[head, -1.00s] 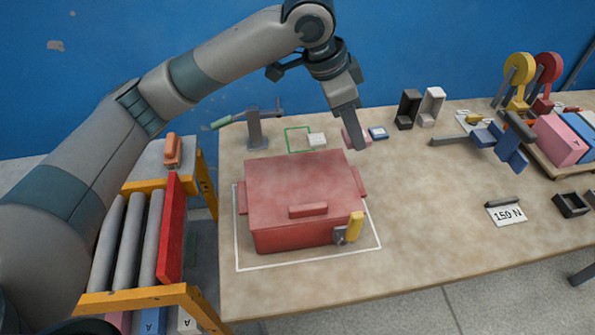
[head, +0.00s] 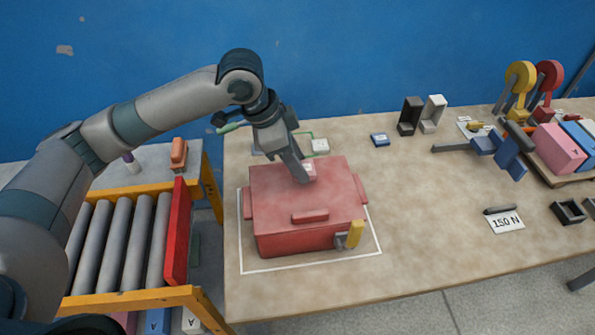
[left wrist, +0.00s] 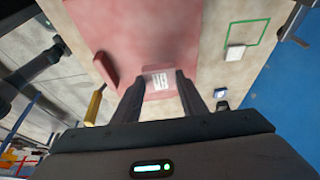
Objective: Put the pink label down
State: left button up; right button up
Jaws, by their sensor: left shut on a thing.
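My left gripper (head: 303,177) is shut on the pink label (head: 309,169), over the back part of the red mould box's lid (head: 275,190). In the left wrist view the label (left wrist: 160,82) shows between the two fingers, pale pink with dark print. I cannot tell whether it touches the lid. The box is closed, sits inside a white outline on the table and has a yellow-handled latch (head: 355,233) at its front right. My right gripper is not in view.
Behind the box are a green outline (left wrist: 262,20), a white block (head: 320,146) and a blue one (head: 380,140). Black and white holders (head: 410,115) stand further right. A 150 N card (head: 505,221) lies at the right. The table's middle is clear. A roller stand (head: 125,245) is at the left.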

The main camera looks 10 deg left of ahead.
pick_arm(q)
jog(key=shift+f, duration=0.1)
